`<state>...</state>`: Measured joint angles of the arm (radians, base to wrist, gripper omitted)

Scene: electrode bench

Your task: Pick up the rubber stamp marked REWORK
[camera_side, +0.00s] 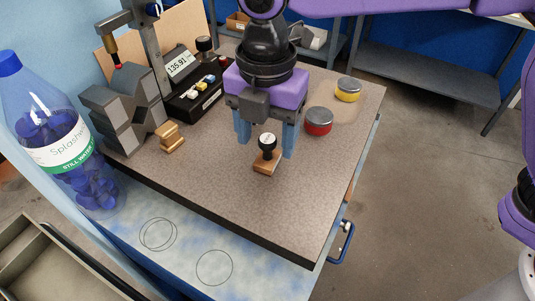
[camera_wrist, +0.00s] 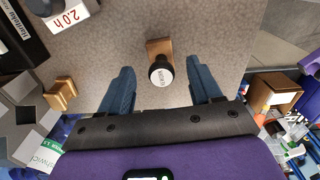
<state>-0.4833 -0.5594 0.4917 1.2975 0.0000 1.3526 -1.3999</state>
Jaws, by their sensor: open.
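A rubber stamp (camera_side: 265,166) with a wooden base and a round black knob stands upright on the speckled bench top (camera_side: 225,205). Its knob has a white label with small lettering that I cannot read surely. My gripper (camera_side: 267,147) is open, pointing down, with its blue fingers apart. In the wrist view the stamp (camera_wrist: 160,73) shows between the fingers of my gripper (camera_wrist: 160,68), with a gap on each side. Its wooden base extends past the fingertips. I see no finger touching it; the height of the fingertips relative to the knob is hard to judge.
A red tin (camera_side: 318,124) and a yellow tin (camera_side: 348,92) stand right of my gripper. Left are a small wooden piece (camera_side: 171,137), a grey notched block (camera_side: 125,112) and a black device (camera_side: 192,92) with a display. A water bottle (camera_side: 58,135) stands far left. The bench front is clear.

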